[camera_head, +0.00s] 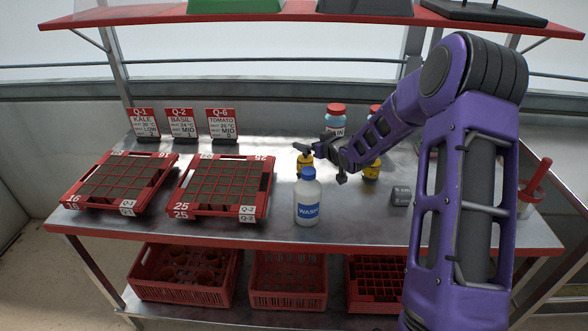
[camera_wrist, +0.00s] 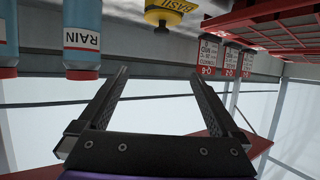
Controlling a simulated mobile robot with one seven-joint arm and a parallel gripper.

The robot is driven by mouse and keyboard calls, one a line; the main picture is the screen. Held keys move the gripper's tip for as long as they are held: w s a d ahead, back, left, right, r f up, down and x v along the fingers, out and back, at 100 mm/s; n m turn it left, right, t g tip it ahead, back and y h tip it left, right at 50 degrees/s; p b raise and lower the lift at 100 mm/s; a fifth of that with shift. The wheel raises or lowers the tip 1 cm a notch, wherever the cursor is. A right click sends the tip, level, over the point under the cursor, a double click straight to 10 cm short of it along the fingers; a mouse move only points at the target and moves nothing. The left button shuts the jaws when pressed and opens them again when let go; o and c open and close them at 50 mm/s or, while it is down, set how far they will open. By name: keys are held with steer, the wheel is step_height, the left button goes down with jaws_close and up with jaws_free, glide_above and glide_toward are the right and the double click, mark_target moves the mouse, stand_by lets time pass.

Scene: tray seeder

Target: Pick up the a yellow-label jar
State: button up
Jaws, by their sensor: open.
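A yellow-label jar (camera_head: 304,164) stands on the metal bench behind the white wash bottle, partly hidden by it and close to my gripper (camera_head: 318,158). A second yellow jar (camera_head: 371,171) stands to the right, partly behind my arm. In the wrist view, which is upside down, a yellow-label jar (camera_wrist: 168,8) reading BASIL is cut off by the top edge. My gripper (camera_wrist: 160,73) is open and empty there, its fingers apart and not touching the jar.
The wash bottle (camera_head: 308,200) stands in front of my gripper. A blue RAIN bottle (camera_head: 335,122) with a red cap stands behind. Red seed trays (camera_head: 222,158) fill the bench's left side. A grey block (camera_head: 401,195) lies right. A red shelf (camera_head: 300,12) hangs above.

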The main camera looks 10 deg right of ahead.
mark_target(309, 163)
steer(key=f, duration=0.2)
steer(key=f+b, duration=0.1)
steer(key=f, duration=0.5)
steer(key=shift+w+a+f, duration=0.1)
steer(key=shift+w, duration=0.3)
steer(key=shift+b+x, duration=0.5)
steer(key=shift+x, duration=2.75)
steer(key=c, duration=1.5)
